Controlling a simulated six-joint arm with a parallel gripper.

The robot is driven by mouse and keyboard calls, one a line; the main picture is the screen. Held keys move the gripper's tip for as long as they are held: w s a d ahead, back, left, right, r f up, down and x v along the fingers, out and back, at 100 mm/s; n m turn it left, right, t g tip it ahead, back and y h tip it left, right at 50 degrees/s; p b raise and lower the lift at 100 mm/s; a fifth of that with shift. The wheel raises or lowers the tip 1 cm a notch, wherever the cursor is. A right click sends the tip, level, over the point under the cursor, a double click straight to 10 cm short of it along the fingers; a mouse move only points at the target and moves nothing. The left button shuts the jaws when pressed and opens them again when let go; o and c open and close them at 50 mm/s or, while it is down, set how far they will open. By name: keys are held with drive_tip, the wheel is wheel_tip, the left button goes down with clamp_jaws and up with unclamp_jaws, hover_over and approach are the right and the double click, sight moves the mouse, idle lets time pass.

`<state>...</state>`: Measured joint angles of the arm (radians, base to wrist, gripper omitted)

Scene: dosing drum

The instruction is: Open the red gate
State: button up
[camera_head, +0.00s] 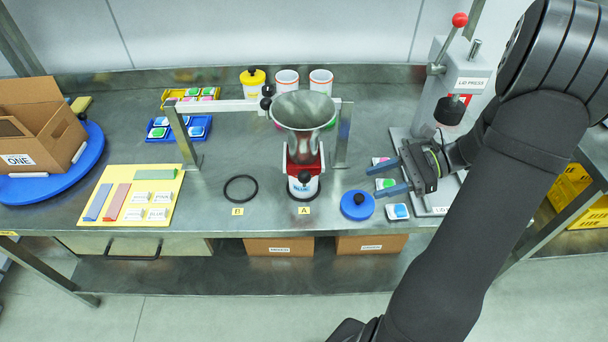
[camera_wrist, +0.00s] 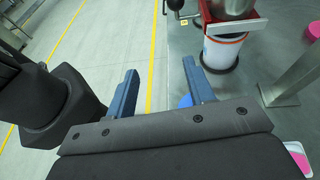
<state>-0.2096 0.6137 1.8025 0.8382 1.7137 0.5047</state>
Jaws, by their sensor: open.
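The red gate (camera_head: 305,163) sits under the metal funnel (camera_head: 303,110), directly above a white container (camera_head: 303,187) at the spot marked A. In the wrist view the red gate (camera_wrist: 235,24) is at the upper right, with the white container (camera_wrist: 222,52) below it. A dark and metal handle-like part (camera_wrist: 176,8) shows left of the gate there; whether it belongs to the gate I cannot tell. My gripper (camera_head: 377,180) is open and empty, right of the gate and apart from it. Its two blue fingers (camera_wrist: 160,80) point toward the gate's side of the bench.
A blue lid (camera_head: 357,207) and small coloured blocks (camera_head: 397,211) lie near my gripper. The lid press (camera_head: 462,85) stands behind it. A metal post (camera_head: 343,135) rises right of the funnel. A black ring (camera_head: 240,188) lies at spot B. The bench between gripper and gate looks clear.

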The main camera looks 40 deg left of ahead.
sight(304, 177)
drive_tip(key=s+a+y, duration=0.2)
drive_tip(key=s+a, duration=0.1)
drive_tip(key=a, duration=0.1)
drive_tip(key=s+a+m+y, duration=0.1)
drive_tip(key=s+a+y, duration=0.1)
drive_tip(key=s+a, duration=0.2)
drive_tip(key=s+a+t+y, duration=0.1)
drive_tip(key=s+a+y, duration=0.1)
drive_tip(key=a, duration=0.3)
drive_tip(key=shift+s+a+f+m, duration=0.15)
drive_tip(key=shift+s+a+f, duration=0.05)
drive_tip(key=shift+s, duration=0.25)
drive_tip(key=shift+s+a+f+m, duration=0.15)
drive_tip(key=shift+s+f, duration=0.05)
drive_tip(key=shift+s, duration=0.25)
